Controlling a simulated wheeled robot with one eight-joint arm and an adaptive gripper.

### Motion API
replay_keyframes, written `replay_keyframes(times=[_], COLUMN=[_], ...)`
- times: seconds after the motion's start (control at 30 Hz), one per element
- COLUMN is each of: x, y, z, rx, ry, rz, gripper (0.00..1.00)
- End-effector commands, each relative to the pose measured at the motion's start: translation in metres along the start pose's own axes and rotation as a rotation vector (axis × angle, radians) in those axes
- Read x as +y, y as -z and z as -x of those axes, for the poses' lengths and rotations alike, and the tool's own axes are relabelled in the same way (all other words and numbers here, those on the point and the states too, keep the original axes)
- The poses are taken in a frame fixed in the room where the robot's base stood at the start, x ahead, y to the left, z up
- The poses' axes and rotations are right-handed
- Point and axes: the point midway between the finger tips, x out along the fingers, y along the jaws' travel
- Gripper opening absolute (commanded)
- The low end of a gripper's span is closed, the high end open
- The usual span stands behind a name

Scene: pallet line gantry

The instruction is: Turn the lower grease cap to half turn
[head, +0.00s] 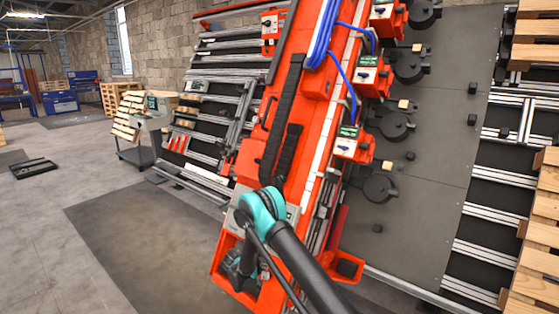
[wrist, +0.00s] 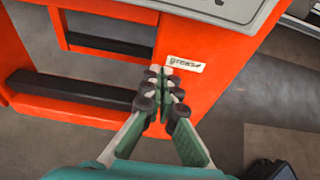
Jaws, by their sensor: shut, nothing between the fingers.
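In the wrist view my gripper (wrist: 160,75) has its green fingers with dark pads together, with nothing visible between them. It is in front of the orange gantry base, just left of a small white label (wrist: 185,64) reading "grease". I cannot make out a grease cap; the fingers may hide it. Whether the fingertips touch the orange frame (wrist: 205,90) cannot be told. In the head view my arm reaches to the foot of the orange gantry column (head: 315,80), and its end is low there, mostly hidden by my own links.
Dark crossbars (wrist: 75,90) span openings in the orange frame left of my gripper. A grey panel (wrist: 215,8) is above the label. Control boxes (head: 352,143) line the column's right side. Wooden pallets (head: 540,210) stand far right. The floor (head: 130,235) at left is largely clear.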

Motion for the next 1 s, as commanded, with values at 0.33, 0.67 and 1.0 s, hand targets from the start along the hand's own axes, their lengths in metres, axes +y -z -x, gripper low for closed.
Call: replay_keyframes(times=[0.33,0.67,1.0], x=[-0.0001,-0.0007,-0.0013], y=[0.0014,0.0048,0.0082], z=[0.0000,-0.0008,-0.0015], rx=[0.000,0.000,0.000], ry=[0.000,0.000,0.000], rz=[0.000,0.000,0.000], gripper=[0.00,0.00,0.00])
